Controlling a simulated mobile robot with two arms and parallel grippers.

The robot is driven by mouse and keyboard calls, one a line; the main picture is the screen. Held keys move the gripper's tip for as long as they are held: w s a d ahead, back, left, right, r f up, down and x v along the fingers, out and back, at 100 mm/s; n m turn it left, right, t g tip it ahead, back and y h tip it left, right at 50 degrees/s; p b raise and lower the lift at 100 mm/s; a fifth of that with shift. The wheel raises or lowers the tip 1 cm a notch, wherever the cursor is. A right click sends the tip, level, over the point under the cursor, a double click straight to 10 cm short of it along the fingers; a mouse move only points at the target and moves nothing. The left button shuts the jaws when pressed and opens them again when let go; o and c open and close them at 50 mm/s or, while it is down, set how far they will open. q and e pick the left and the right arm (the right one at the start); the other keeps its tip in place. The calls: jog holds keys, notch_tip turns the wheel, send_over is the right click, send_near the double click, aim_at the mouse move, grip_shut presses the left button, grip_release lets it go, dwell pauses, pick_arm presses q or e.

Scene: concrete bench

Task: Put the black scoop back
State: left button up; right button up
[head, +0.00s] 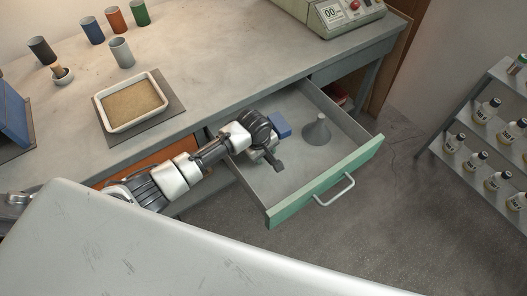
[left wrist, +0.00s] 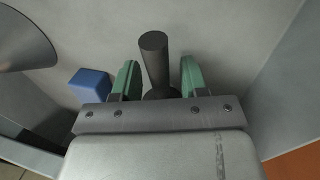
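The black scoop shows in the left wrist view as a dark round handle (left wrist: 154,58) standing between my two green fingertips; its lower part is hidden by the gripper body. My left gripper (left wrist: 159,80) is open, with a finger on either side of the handle and a visible gap at the right finger. In the head view my left gripper (head: 272,160) is reaching down into the open drawer (head: 330,182), which has a green front. The scoop is hard to tell from the gripper there. My right gripper is not in view.
The drawer also holds a blue block (head: 279,125) and a grey funnel (head: 317,129). On the bench stand a tray (head: 104,112), several cups, a small mortar (head: 62,76) and a scale (head: 335,14). A bottle rack (head: 470,145) is at the right.

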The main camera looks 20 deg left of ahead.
pick_arm(q)
jog(key=shift+r, duration=0.25)
notch_tip(320, 180, up, 12)
jog(key=s+a+p, duration=0.1)
jog(key=s+p, duration=0.1)
jog(key=shift+a+f, duration=0.15)
dwell(0.5)
